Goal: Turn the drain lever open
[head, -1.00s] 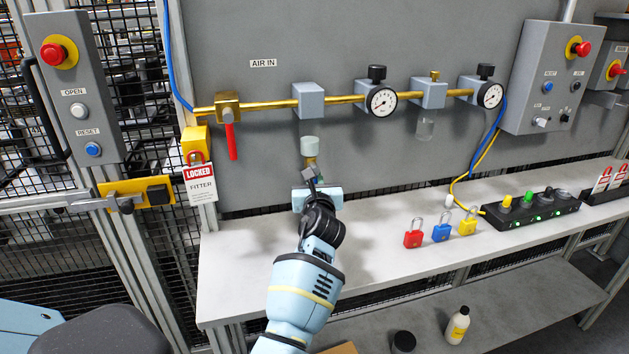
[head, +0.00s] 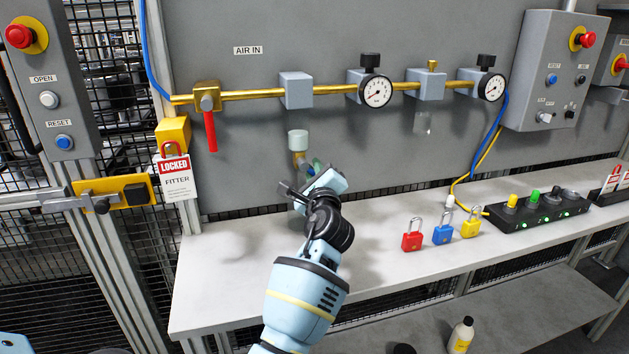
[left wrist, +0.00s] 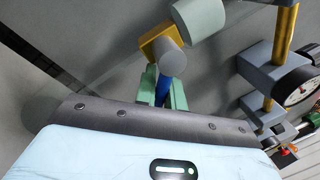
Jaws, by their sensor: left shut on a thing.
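The drain valve has a brass body (head: 297,158) below a pale cylinder (head: 298,140) at the wall. In the left wrist view the brass body (left wrist: 150,42) shows with a grey round pivot, and a blue drain lever (left wrist: 165,92) extends from it. My left gripper (left wrist: 164,88) has its pale green fingers shut on the blue lever, one on each side. In the head view the left gripper (head: 316,168) is tilted at the valve, and it mostly hides the lever. My right gripper is in neither view.
A brass pipe (head: 330,93) with gauges runs above, with a red lever (head: 210,132) at its left. Red (head: 412,235), blue (head: 443,229) and yellow (head: 470,223) padlocks stand on the bench (head: 375,262). The bench left of my arm is clear.

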